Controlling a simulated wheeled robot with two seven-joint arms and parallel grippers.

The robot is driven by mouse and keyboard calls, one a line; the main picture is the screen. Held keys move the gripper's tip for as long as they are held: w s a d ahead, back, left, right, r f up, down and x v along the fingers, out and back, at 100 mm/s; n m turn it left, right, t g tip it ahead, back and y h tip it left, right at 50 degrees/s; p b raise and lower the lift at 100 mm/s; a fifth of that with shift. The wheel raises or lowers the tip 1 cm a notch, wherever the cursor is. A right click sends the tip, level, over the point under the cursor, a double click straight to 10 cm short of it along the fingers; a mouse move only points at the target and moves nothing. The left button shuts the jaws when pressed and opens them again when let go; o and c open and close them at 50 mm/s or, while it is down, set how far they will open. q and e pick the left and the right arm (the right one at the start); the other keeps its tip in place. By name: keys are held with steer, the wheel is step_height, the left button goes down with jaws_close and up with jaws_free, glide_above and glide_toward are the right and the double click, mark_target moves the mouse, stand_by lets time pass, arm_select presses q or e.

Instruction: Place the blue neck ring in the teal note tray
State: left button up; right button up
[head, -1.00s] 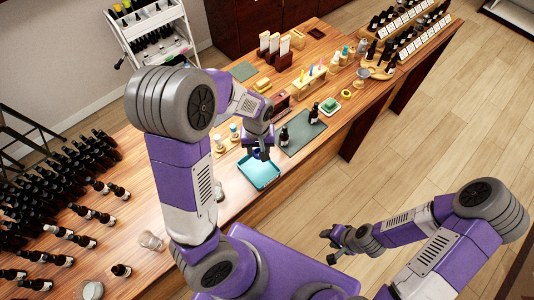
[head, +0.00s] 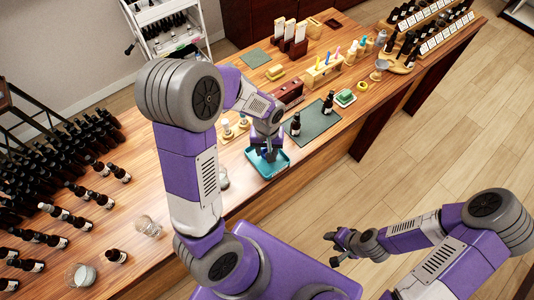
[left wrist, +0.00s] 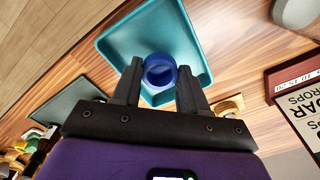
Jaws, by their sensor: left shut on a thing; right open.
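The blue neck ring (left wrist: 160,60) is between the fingertips of my left gripper (left wrist: 158,82), which is shut on it. The teal note tray (left wrist: 122,44) lies behind the ring in the left wrist view. In the head view, my left gripper (head: 269,154) is over the tray (head: 271,174), and the ring is hidden or too small to make out. I cannot tell whether the ring touches the tray floor. My right gripper (head: 338,248) is open and empty, out over the floor in front of the table.
A dark green mat (head: 318,121) with dark bottles lies right of the tray. A reddish-brown box (head: 288,93) stands behind it. A small glass (head: 223,178) stands left of the tray. Many dark bottles (head: 70,150) fill the table's left side.

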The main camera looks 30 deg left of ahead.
arm_select(q)
steer(key=shift+f, duration=1.35)
steer(key=shift+f+b, duration=0.2)
steer(key=shift+b, duration=0.15)
steer(key=o, duration=1.2)
steer(key=shift+c, duration=0.2)
steer(key=shift+r, duration=0.1)
steer(key=shift+r+p, duration=0.35)
step_height(320, 180, up, 12)
steer(key=p, duration=0.1)
steer(key=shift+f, duration=0.2)
